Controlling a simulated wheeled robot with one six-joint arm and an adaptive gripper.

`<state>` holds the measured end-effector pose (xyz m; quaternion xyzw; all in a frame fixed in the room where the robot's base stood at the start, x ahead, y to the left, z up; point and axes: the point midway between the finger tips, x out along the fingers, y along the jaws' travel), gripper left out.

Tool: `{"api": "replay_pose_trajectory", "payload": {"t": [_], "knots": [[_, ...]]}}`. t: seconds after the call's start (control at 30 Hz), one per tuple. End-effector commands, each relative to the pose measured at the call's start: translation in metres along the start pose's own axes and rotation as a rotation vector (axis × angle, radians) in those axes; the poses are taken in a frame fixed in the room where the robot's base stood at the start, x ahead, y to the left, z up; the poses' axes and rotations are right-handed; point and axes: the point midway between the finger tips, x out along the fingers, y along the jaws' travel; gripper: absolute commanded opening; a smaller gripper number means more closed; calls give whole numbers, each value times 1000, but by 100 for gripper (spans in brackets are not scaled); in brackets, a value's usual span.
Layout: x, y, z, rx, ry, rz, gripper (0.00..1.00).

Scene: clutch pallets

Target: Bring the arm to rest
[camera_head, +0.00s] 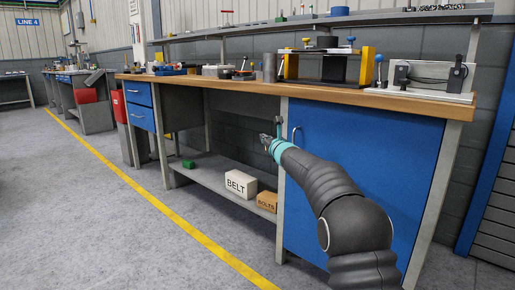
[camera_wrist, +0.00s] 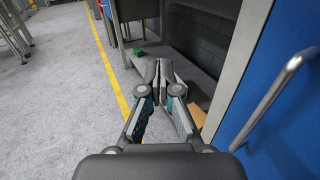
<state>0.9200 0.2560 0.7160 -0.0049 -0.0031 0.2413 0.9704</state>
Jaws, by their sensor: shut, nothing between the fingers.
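My gripper (camera_head: 266,138) is at the end of my outstretched dark arm, in front of the workbench. In the wrist view my gripper (camera_wrist: 157,72) shows its two fingers with their tips together and nothing between them. In the head view it appears before the open shelf bay, just left of the blue cabinet door (camera_head: 355,160). In the wrist view the door's metal handle (camera_wrist: 275,95) is to the right of the fingers, apart from them.
The bench's wooden top (camera_head: 225,83) carries fixtures and tools. On the lower shelf (camera_head: 205,178) are a green block (camera_head: 188,164), a white BELT box (camera_head: 240,184) and a brown BOLTS box (camera_head: 267,201). The floor (camera_head: 120,235) left of the bench is clear, with a yellow line (camera_head: 165,204).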

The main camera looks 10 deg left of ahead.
Motion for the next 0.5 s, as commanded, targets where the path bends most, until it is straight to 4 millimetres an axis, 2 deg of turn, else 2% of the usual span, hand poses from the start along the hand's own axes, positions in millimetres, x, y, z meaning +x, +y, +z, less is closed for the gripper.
{"api": "replay_pose_trajectory", "payload": {"t": [0.2, 0.5], "knots": [[-13, 23, 2, 2, 0, -1, 0], [-18, 37, 4, -56, -12, 10, 0]]}}
